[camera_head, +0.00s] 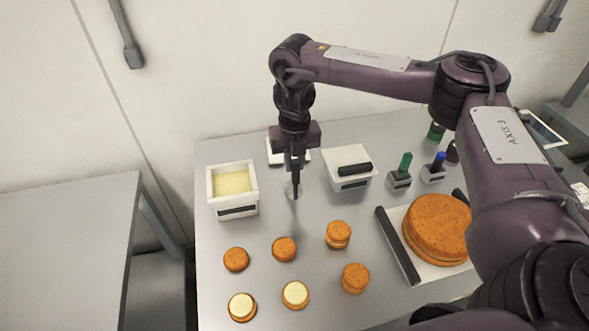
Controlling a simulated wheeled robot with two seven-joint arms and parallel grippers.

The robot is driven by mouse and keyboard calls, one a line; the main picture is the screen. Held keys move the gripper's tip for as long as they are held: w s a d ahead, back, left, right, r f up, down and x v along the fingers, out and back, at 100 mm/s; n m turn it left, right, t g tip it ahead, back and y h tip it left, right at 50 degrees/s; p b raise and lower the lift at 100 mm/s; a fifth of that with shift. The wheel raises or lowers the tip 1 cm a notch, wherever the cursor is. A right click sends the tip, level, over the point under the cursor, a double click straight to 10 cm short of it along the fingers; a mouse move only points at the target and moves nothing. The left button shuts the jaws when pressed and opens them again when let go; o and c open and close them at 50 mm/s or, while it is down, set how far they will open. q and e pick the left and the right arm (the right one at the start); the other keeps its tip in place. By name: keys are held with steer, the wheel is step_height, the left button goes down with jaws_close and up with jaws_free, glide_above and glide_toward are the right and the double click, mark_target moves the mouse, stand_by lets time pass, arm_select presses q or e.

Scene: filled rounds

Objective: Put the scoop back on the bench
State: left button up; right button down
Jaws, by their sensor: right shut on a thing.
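My right gripper (295,172) points down over the back middle of the bench (215,281), between the cream tub and the white lidded box. It is shut on the scoop (290,189), which looks small, with a dark upright part and a pale metallic end. The scoop's end is low, at or close above the bench top; I cannot tell whether it touches. The gripper hides much of the scoop. My left gripper is not in view. The white tub (216,201) of pale yellow filling stands left of the scoop.
Several small orange rounds (284,249) lie in front, two topped with cream.

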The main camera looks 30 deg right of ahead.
steer(key=shift+f+p, duration=0.3)
steer(key=shift+f, duration=1.2)
steer(key=c, duration=1.3)
jaws_free()
step_height(320, 180, up, 12)
steer(key=shift+r, duration=0.15)
